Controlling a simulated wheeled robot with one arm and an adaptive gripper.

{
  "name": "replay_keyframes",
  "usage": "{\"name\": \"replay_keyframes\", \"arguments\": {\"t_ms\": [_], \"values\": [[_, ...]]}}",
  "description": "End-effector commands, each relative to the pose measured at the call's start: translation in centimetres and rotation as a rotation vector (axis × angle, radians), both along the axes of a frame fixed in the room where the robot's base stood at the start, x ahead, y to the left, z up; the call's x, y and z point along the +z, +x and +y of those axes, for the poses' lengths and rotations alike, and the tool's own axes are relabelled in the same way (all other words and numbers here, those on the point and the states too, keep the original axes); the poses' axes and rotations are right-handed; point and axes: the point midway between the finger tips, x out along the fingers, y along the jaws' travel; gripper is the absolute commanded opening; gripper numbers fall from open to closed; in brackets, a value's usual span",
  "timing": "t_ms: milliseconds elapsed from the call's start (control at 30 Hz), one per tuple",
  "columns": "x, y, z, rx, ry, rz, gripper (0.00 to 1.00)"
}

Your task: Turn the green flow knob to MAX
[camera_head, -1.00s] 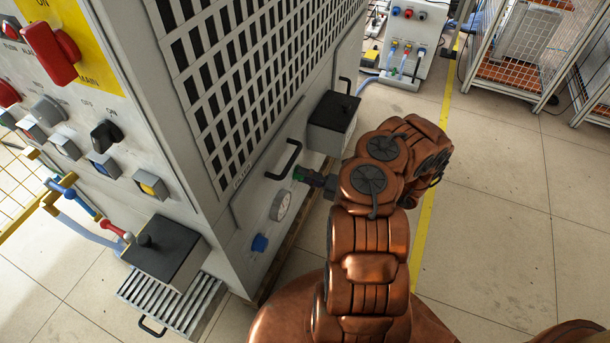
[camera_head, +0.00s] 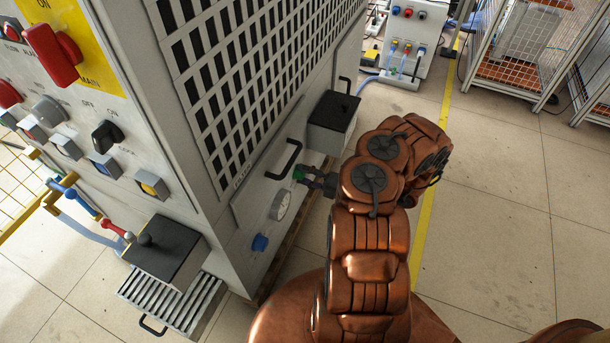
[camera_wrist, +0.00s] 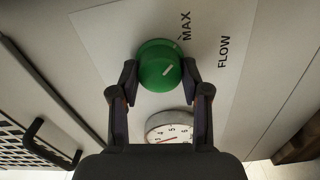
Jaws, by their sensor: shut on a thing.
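The green flow knob (camera_wrist: 160,66) sits on the panel beside the printed words MAX and FLOW in the wrist view. Its white pointer line slants up and right, roughly towards the MAX side; I cannot tell whether it lines up exactly with the mark. My gripper (camera_wrist: 160,78) has one finger on each side of the knob and is shut on it. In the head view the green knob (camera_head: 299,173) shows at the tips of my gripper (camera_head: 306,179), low on the side of the grey cabinet.
A round white gauge (camera_head: 280,205) and a blue knob (camera_head: 260,243) are near the green knob. A black handle (camera_head: 284,160) is above it and a dark-topped box (camera_head: 334,112) juts out farther back. Open floor (camera_head: 490,200) lies to the right.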

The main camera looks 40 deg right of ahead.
Motion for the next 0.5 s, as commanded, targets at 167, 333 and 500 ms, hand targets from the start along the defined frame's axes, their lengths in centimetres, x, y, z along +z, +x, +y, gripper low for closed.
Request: {"name": "replay_keyframes", "arguments": {"t_ms": [167,333,500], "values": [[0.04,0.06,0.01,0.0,0.001,-0.001,0.51],[0.03,0.02,-0.02,-0.001,0.0,-0.001,0.68],[0.02,0.0,-0.04,-0.001,0.0,-0.001,0.72]]}}
